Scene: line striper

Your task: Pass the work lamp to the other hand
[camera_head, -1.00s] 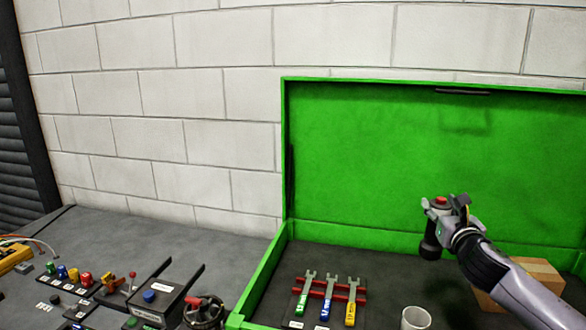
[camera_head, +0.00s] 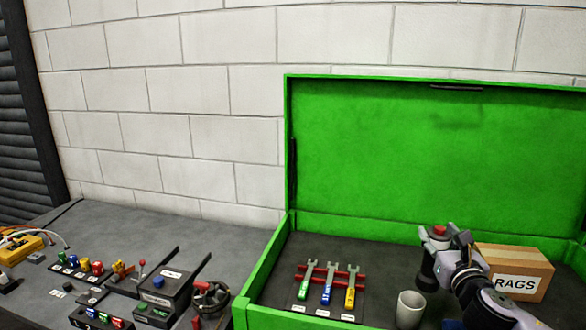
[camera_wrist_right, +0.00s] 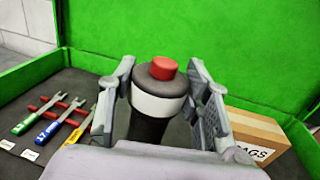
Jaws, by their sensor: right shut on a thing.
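The work lamp (camera_wrist_right: 158,103) is a dark cylinder with a pale band and a red button on top. It stands upright between the two fingers of my right gripper (camera_wrist_right: 163,95) in the right wrist view. In the head view my right gripper (camera_head: 447,246) is shut on the lamp (camera_head: 429,265), over the inside of the green box. I cannot tell whether the lamp's lower end touches the box floor. My left gripper is not in view.
The open green box (camera_head: 262,272) holds a rack with several wrenches (camera_head: 328,283), a grey cup (camera_head: 409,309) and a cardboard box marked RAGS (camera_head: 525,277). Left of it, the grey bench (camera_head: 150,225) carries coloured knobs, switches and a dark control box (camera_head: 160,297).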

